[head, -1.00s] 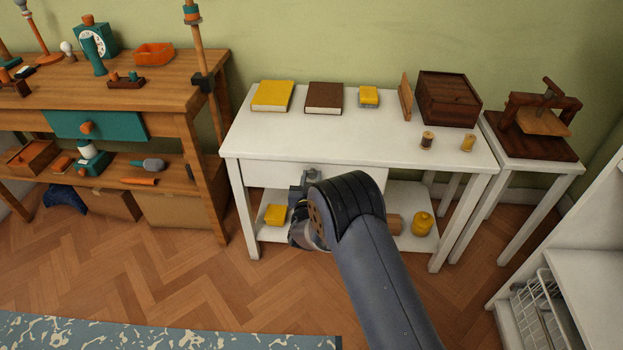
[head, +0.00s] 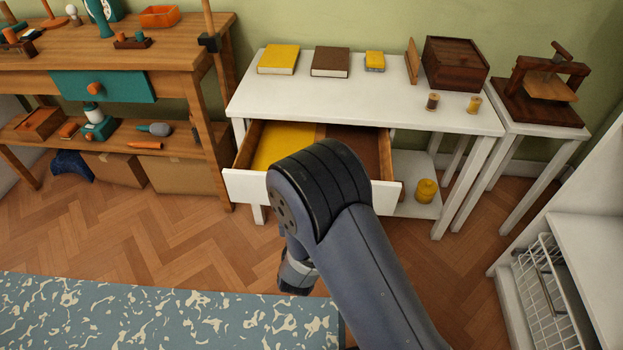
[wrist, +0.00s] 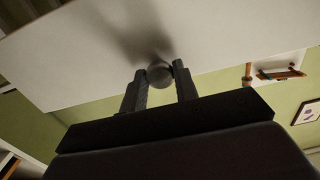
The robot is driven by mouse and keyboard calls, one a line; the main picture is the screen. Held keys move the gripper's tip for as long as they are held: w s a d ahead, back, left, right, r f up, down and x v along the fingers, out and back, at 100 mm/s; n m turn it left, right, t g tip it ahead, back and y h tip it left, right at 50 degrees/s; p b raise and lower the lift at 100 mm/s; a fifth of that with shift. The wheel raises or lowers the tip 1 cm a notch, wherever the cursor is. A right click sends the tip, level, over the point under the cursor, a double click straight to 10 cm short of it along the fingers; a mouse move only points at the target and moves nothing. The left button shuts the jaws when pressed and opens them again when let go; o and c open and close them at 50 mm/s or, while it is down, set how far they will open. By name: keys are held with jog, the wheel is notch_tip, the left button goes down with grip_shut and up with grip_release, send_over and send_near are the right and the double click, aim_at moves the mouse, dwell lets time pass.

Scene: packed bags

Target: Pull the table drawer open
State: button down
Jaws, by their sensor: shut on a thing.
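The white table (head: 445,118) stands against the green wall. Its drawer (head: 245,187) is pulled well out, and its inside shows a yellow part (head: 284,145) and a brown part (head: 340,145). In the wrist view, the white drawer front (wrist: 90,50) fills the upper left. My gripper (wrist: 159,76) is shut on the round grey drawer knob (wrist: 159,73), one finger on each side. In the head view my arm hides the fingertips, the knob and the middle of the drawer front.
A yellow book (head: 278,59), a brown book (head: 330,62), a wooden box (head: 454,65) and two thread spools stand on the table top. A wooden workbench (head: 190,56) is at left. A white shelf unit with a wire basket (head: 545,290) is at right. Open floor and a blue rug (head: 150,315) lie in front.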

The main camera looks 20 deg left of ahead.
jog(key=v, duration=0.5)
jog(key=shift+s+d+b, duration=0.1)
jog(key=shift+s+b, duration=0.3)
jog(key=c, duration=1.1)
grip_release()
jog(key=p+v, duration=0.1)
jog(key=v, duration=0.9)
jog(key=shift+s, duration=0.4)
jog(key=x, duration=1.1)
jog(key=shift+w+b, duration=0.2)
jog(key=shift+b, duration=0.25)
